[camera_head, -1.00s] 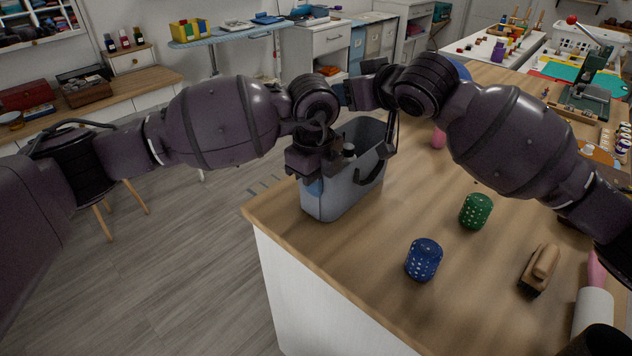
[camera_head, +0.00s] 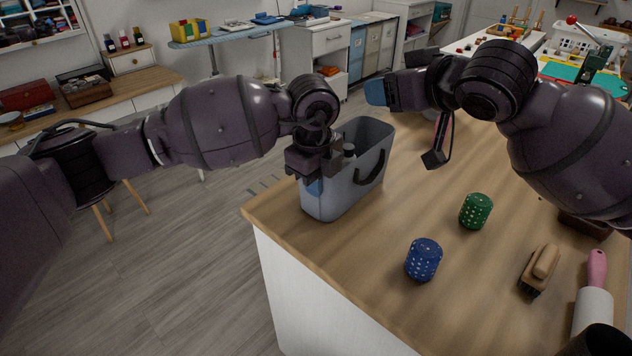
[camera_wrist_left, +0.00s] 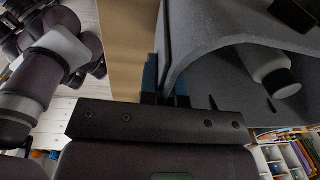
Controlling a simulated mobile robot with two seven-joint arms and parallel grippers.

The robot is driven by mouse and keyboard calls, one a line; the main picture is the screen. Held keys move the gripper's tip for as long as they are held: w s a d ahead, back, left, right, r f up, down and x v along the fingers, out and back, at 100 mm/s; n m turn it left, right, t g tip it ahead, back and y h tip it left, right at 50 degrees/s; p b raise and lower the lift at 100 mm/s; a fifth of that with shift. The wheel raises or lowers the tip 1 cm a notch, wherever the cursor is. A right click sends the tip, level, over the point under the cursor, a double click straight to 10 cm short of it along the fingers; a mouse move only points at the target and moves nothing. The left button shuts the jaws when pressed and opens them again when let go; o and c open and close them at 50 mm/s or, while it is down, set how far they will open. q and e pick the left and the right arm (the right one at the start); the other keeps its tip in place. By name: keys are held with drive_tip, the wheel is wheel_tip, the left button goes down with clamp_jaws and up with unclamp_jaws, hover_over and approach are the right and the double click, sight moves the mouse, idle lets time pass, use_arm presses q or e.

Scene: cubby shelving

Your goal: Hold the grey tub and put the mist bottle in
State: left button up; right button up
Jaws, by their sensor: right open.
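The grey tub (camera_head: 345,190) stands upright at the left end of the wooden counter, a dark handle on its side. The mist bottle is inside it: its dark cap and pale top (camera_head: 348,150) show just inside the rim. In the left wrist view the bottle's white neck and grey cap (camera_wrist_left: 275,75) show inside the tub (camera_wrist_left: 210,35). My left gripper (camera_head: 313,180) is shut on the tub's left wall, with the wall between its fingers (camera_wrist_left: 165,85). My right gripper (camera_head: 380,91) is open and empty, above and behind the tub, apart from it.
On the counter stand a blue dotted cylinder (camera_head: 423,260), a green dotted cylinder (camera_head: 476,210), a wooden brush (camera_head: 540,268) and a roller with a pink handle (camera_head: 597,268). Bare wood lies right of the tub. The counter's edge is close to the tub's left.

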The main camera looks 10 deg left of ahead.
use_arm(q)
drive_tip(key=o, duration=0.5)
drive_tip(key=shift+o, duration=0.2)
drive_tip(key=shift+r, duration=0.1)
